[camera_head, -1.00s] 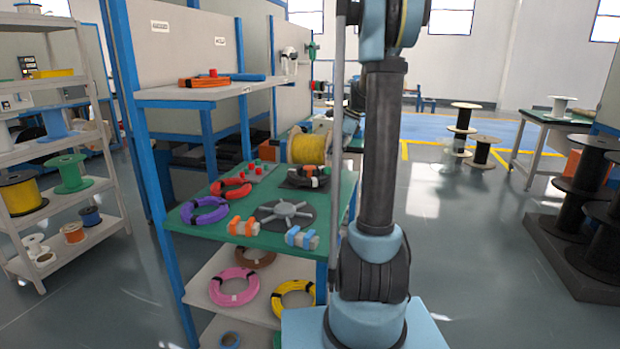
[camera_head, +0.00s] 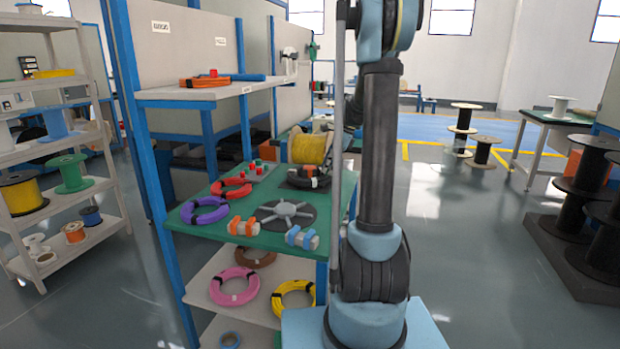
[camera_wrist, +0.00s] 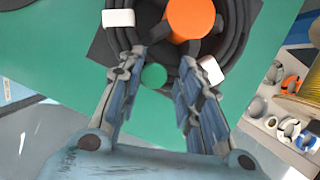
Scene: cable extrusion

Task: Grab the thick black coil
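The thick black coil (camera_head: 300,182) lies on the green tabletop (camera_head: 262,240), near its back right, in the head view. In the wrist view the coil (camera_wrist: 231,40) fills the top middle, with white tags on it. An orange round piece (camera_wrist: 191,17) and a smaller green round piece (camera_wrist: 154,76) show within its outline. My gripper (camera_wrist: 168,62) is open, its two fingers apart and pointing at the near part of the coil. The fingertips overlap the coil in the picture; I cannot tell whether they touch it. The head view does not show the gripper clearly.
A yellow cable spool (camera_head: 309,148) stands just behind the coil. A red coil (camera_head: 231,188), a purple coil (camera_head: 204,211) and a grey spoked disc (camera_head: 287,215) share the tabletop. A shelf (camera_head: 205,93) overhangs at the left. Open floor lies to the right.

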